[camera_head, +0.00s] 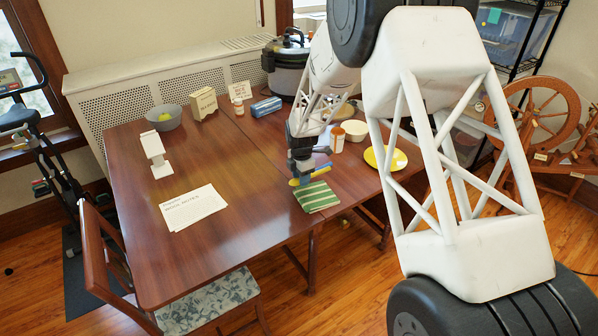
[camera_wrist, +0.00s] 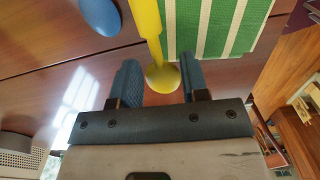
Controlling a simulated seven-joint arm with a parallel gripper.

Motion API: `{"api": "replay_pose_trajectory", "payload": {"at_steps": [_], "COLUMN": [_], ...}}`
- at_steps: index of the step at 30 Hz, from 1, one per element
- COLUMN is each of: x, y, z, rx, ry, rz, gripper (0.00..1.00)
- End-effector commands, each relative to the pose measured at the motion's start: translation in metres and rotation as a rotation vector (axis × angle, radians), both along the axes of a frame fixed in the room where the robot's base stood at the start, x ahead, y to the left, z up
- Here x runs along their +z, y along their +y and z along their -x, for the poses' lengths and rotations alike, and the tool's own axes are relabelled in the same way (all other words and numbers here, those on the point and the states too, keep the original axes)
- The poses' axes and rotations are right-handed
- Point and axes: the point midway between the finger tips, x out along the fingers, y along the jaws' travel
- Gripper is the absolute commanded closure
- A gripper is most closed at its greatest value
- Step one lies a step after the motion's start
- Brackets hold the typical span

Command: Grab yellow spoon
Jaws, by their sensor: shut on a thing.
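My gripper (camera_wrist: 160,80) is shut on the yellow spoon (camera_wrist: 147,25). In the wrist view the spoon's rounded end sits between the two dark blue-grey fingers, and its long yellow part runs away to the top edge. In the head view my gripper (camera_head: 303,172) is low over the table's right part, just behind a green-and-white striped cloth (camera_head: 316,197). I cannot tell whether the spoon is clear of the table. The cloth also shows in the wrist view (camera_wrist: 225,25).
A yellow plate (camera_head: 397,160), a cream bowl (camera_head: 355,129) and an orange-and-white jar (camera_head: 337,141) stand right of my gripper. A blue round thing (camera_wrist: 100,15) lies left in the wrist view. White papers (camera_head: 193,207) lie at left; the table (camera_head: 240,185) between is clear.

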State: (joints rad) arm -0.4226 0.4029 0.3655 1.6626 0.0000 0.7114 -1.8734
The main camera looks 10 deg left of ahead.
Motion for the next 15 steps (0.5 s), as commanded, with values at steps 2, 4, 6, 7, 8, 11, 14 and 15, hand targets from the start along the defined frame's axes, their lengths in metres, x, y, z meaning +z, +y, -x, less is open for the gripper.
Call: {"api": "replay_pose_trajectory", "payload": {"at_steps": [2,4,6,7,8,11,14,15], "x": [0.0014,0.0017,0.0015,0.0015,0.0014,0.0014,0.0014,0.0014], "y": [-0.0019,-0.0030,-0.0038,-0.0040,-0.0042,-0.0045,-0.0045,-0.0045], "z": [0.0044,0.0070,0.0088,0.0094,0.0097,0.0103,0.0102,0.0102], "rx": [0.000,0.000,0.000,0.000,0.000,0.000,0.000,0.000], "ry": [-0.001,-0.001,0.000,0.000,0.000,0.000,0.000,0.000], "rz": [-0.001,-0.001,0.000,0.000,0.000,0.000,0.000,0.000], "gripper": [0.81,0.81,0.81,0.81,0.81,0.81,0.81,0.81]}}
